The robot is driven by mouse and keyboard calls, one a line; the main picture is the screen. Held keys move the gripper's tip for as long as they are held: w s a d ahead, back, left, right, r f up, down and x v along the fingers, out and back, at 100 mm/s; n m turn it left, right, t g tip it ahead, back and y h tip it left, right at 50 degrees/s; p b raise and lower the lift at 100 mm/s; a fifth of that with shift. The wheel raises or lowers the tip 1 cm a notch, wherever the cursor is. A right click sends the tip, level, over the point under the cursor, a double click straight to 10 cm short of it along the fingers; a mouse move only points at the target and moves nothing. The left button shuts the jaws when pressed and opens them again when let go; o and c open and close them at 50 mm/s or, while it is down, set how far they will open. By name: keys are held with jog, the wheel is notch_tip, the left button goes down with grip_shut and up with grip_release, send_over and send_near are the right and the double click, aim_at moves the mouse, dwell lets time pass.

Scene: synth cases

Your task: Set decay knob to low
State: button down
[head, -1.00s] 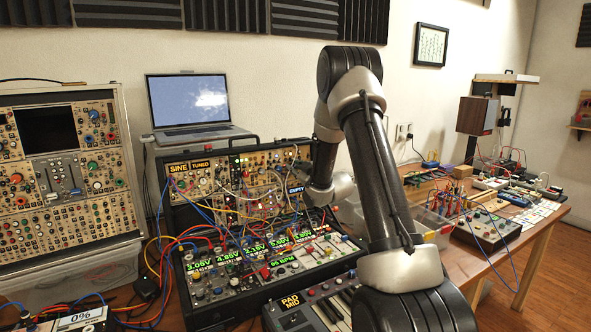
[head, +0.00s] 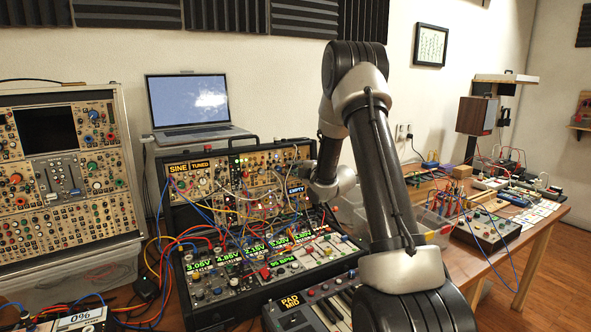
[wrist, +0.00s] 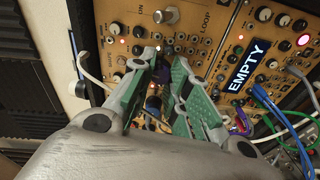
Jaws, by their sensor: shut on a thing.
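In the wrist view my gripper (wrist: 164,66) has its two green-padded fingers drawn close together at a tan synth panel (wrist: 208,22). The fingers close on a small knob whose body is mostly hidden between the tips. I cannot read its label or see where its pointer stands. In the head view the upright modular case (head: 262,158) stands behind the lower case, and my wrist is at its right side. The fingertips cannot be made out there.
Patch cables (head: 235,205) hang across the modules. A blue-black EMPTY display (wrist: 244,68) is right of my fingers, with blue and green cables below it. A lower case (head: 225,290), a keyboard (head: 320,310) and a laptop (head: 190,101) are close by.

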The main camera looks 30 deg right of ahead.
jog(key=shift+n, duration=0.6)
jog(key=c, duration=1.3)
grip_release()
jog(key=shift+a, duration=0.1)
jog(key=shift+c, duration=0.2)
jog(key=s+d+r, duration=0.1)
jog(key=s, duration=1.1)
jog(key=shift+d, duration=0.25)
jog(key=shift+r, duration=0.1)
